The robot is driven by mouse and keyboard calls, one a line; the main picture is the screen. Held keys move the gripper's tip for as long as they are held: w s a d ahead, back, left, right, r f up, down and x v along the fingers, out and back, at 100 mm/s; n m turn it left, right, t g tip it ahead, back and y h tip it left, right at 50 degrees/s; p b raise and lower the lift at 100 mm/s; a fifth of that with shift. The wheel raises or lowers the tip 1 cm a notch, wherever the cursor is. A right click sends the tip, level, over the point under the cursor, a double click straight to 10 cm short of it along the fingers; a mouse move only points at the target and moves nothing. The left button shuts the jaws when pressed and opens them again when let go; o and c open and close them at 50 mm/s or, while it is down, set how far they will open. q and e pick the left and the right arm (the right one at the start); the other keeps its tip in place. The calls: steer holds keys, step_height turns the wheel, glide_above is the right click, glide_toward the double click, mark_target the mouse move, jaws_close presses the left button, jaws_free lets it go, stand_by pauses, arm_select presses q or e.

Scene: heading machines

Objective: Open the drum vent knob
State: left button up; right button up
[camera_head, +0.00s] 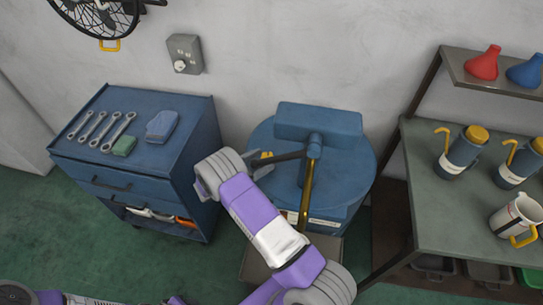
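The blue drum (352,190) stands in the middle against the wall, with a blue block (318,121) on its top. A blue round fitting (314,146) sits below the block. A small yellow part (266,155) shows at the drum's left edge; I cannot tell which of these is the vent knob. My purple and white arm crosses in front of the drum's left side and hides part of it.
A blue tool cabinet (180,160) with several wrenches stands left of the drum. A green-topped bench (430,210) with jugs stands at the right, under a shelf (490,75) with red and blue funnels. A wall switch box (185,53) hangs above. Green floor is open at lower left.

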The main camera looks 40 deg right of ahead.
mark_target(271, 155)
steer(key=d, duration=0.5)
steer(key=shift+s, duration=0.3)
steer(key=shift+c, duration=0.2)
steer(key=c, duration=0.9)
steer(key=shift+a, duration=0.1)
